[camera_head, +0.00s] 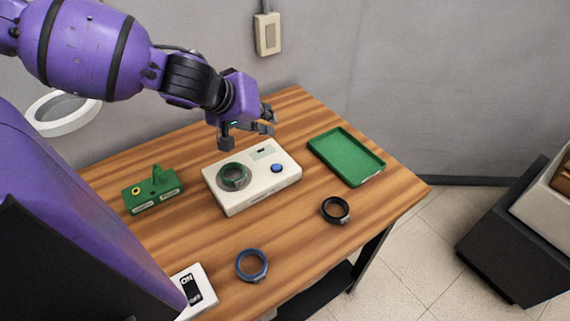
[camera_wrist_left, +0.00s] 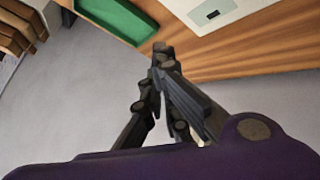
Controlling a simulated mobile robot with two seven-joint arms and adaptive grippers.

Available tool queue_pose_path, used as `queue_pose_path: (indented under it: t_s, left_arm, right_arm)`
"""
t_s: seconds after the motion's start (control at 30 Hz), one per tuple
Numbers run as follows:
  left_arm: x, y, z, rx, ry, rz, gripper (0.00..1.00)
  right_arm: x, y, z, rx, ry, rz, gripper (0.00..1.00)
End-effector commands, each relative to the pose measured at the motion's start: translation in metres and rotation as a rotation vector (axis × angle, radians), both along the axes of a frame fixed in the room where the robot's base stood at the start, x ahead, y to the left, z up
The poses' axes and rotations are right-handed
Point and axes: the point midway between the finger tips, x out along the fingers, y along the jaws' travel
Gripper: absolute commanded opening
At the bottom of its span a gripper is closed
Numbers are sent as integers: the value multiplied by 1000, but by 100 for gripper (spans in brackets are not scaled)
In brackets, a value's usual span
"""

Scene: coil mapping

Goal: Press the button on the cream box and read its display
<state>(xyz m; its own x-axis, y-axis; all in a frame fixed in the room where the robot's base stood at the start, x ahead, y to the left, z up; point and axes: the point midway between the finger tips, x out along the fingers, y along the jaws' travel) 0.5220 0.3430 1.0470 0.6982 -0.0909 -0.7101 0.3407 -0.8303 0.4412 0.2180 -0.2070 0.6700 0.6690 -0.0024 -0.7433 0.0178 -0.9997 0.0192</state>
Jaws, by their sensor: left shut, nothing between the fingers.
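The cream box (camera_head: 265,190) stands on the wooden table. A green ring-shaped coil (camera_head: 235,177) lies on its left part. A round blue button (camera_head: 277,168) is on its right part, and a small dark display (camera_head: 262,151) is near its back edge, too small to read. The cream box (camera_wrist_left: 222,8) and its display (camera_wrist_left: 212,14) also show at the top of the left wrist view; the button does not. My left gripper (camera_head: 250,130) is shut and empty, above the table at the box's back edge, apart from the button. My right gripper is not in view.
A green tray (camera_head: 346,157) lies right of the box, and a green fixture (camera_head: 153,191) stands left. A black ring (camera_head: 335,210) and a blue ring (camera_head: 251,265) lie in front. An ON/OFF switch panel (camera_head: 205,291) is at the front left. Bare wood separates them.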

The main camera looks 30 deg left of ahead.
Motion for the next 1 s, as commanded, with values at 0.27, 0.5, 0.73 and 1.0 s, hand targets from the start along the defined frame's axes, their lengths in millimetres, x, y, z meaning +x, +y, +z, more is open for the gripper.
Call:
queue_pose_path:
  t_s: [0.27, 0.5, 0.73, 1.0]
  left_arm:
    - [2, -11, 3, -82, -6, 15, 0]
    - [2, -11, 1, -80, -5, 15, 0]
    - [1, -10, -22, -78, 1, 15, 0]
    - [0, -10, -62, -78, 4, 15, 0]
  right_arm:
    - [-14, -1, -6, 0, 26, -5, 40]
    - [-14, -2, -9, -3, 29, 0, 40]
    - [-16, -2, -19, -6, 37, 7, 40]
    - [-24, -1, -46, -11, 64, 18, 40]
